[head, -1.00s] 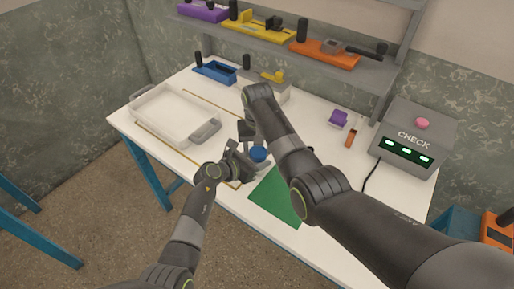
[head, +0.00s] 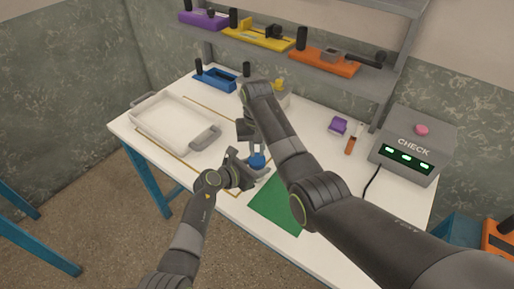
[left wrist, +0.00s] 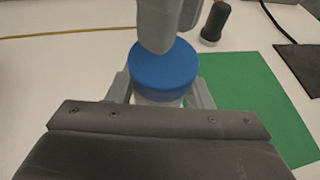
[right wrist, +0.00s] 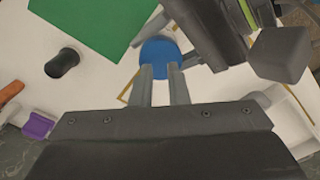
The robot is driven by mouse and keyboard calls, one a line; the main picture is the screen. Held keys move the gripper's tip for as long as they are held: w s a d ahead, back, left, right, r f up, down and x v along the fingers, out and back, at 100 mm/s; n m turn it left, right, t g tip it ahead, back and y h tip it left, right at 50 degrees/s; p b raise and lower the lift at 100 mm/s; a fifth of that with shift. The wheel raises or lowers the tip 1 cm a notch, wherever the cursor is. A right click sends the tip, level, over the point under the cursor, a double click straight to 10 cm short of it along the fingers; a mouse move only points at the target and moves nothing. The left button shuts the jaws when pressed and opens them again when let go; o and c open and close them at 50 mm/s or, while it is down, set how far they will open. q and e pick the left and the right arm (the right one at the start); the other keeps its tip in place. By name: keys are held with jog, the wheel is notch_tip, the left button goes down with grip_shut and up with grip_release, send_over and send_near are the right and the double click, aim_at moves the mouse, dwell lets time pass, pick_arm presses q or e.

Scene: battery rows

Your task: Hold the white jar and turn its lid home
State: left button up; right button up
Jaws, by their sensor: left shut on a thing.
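The white jar (left wrist: 158,99) shows as a pale band under its round blue lid (left wrist: 163,70) in the left wrist view. My left gripper (head: 254,174) is shut around the jar, one finger on each side, holding it upright near the table's front edge. The lid is on top of the jar; how far it is turned cannot be seen. My right gripper (right wrist: 163,70) is just above the lid, its two fingers parted with a gap between them and nothing held. The lid (right wrist: 158,48) shows beyond its fingertips in the right wrist view.
A green mat (head: 278,205) lies just right of the jar. A black-capped cylinder (left wrist: 214,22), purple block (head: 339,126) and grey CHECK box (head: 414,140) are to the right. A tool shelf (head: 290,62) runs along the back.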

jog(key=shift+f, duration=0.1)
jog(key=shift+f, duration=0.9)
jog(key=shift+r, duration=2.05)
pick_arm(q)
grip_shut()
pick_arm(e)
jog(key=o, duration=0.6)
jog(key=shift+c, duration=0.2)
